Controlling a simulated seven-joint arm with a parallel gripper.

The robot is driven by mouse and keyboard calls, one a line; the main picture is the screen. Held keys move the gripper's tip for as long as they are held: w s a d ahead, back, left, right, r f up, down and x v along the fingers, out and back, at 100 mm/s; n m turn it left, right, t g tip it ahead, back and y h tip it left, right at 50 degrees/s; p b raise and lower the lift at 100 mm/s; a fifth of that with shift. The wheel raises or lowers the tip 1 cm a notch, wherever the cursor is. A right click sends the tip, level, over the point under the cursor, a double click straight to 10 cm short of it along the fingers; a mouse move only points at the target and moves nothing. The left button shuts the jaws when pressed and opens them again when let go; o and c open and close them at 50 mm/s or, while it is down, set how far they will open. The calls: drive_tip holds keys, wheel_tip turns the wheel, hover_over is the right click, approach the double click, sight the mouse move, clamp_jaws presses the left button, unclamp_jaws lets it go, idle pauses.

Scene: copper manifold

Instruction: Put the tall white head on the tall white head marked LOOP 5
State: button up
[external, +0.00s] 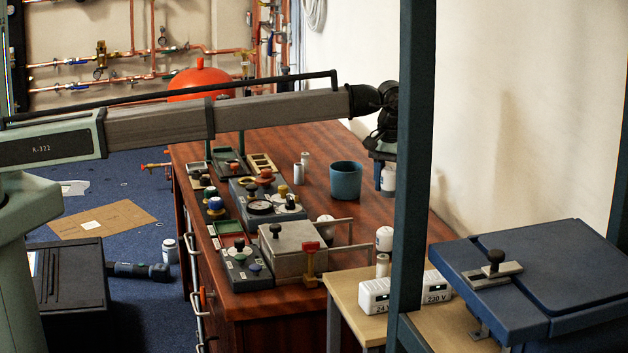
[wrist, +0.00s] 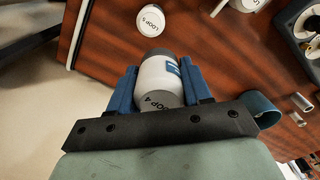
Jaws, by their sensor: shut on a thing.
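My gripper (wrist: 159,68) is shut on a white head (wrist: 160,75) with a blue mark and a grey end lettered LOOP 4. In the external view my gripper (external: 383,158) holds this head (external: 388,178) in the air above the table's right side, close to the blue post. The head marked LOOP 5 (wrist: 150,20) stands apart from the held one, near the table edge in the wrist view. A white head at the table's front right (external: 384,238) appears to be the same one. Another white head (external: 326,228) stands behind the silver box; its lettering is unclear.
A blue-green cup (external: 346,181) and two small cylinders (external: 299,174) stand left of my gripper. A silver box (external: 292,254) with handles is nearer the front. A blue post (external: 416,150) rises in front of the table's right side. Bare wood lies around the cup.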

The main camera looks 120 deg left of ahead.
sight(386, 230)
drive_tip(key=d+r, duration=0.3)
drive_tip(key=shift+n, duration=0.5)
drive_tip(key=shift+w+d+f, duration=0.1)
drive_tip(key=shift+w+f, duration=0.05)
drive_tip(key=shift+f, duration=1.55)
drive_tip(key=shift+w+a+f, duration=0.1)
drive_tip(key=shift+w+f, duration=0.05)
drive_tip(key=shift+f, duration=1.6)
drive_tip(key=shift+w+d+f, duration=0.1)
drive_tip(key=shift+w+f, duration=0.05)
drive_tip(key=shift+f, duration=1.55)
drive_tip(key=o, duration=1.1)
drive_tip(key=shift+f, duration=0.1)
wheel_tip(386, 230, up, 12)
drive_tip(key=shift+r, duration=0.15)
